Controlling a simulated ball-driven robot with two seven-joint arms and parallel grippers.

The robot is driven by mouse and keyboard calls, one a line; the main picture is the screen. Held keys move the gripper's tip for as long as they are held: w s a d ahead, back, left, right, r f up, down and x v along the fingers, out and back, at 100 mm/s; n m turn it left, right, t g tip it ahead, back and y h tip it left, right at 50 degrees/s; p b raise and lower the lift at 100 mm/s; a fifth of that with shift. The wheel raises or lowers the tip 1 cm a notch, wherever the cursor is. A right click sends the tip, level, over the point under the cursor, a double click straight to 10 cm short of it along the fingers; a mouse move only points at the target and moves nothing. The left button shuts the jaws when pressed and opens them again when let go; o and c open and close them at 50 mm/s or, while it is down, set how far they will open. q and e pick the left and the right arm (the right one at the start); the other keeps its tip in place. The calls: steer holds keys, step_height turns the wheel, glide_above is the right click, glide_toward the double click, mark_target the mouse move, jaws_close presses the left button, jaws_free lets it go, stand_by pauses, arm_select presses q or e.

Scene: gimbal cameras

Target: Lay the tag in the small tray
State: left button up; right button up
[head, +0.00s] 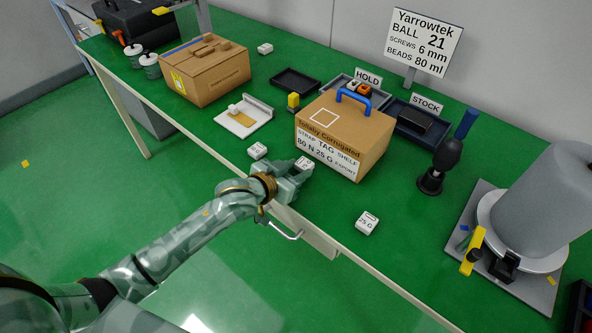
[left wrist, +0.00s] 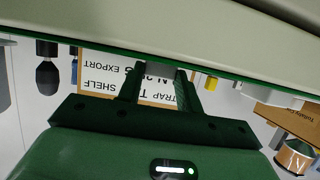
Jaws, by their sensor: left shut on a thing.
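My left gripper (head: 294,184) is at the table's near edge, in front of the large cardboard box. It is shut on a small white labelled block (head: 304,163), which I take to be the tag; its print is too small to read surely. In the left wrist view the fingers (left wrist: 160,88) reach toward the box's printed label, with a pale thing between their tips. My right gripper is not in view.
The cardboard box (head: 345,135) with a blue handle stands close ahead. Other white blocks lie left (head: 257,151) and right, one marked 25 G (head: 367,222). The HOLD tray (head: 338,83) and STOCK tray (head: 402,128) stand behind the box. A black bulb-topped stand (head: 446,155) is right.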

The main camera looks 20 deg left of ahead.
arm_select(q)
steer(key=o, duration=1)
steer(key=shift+f, duration=0.15)
steer(key=shift+c, duration=0.2)
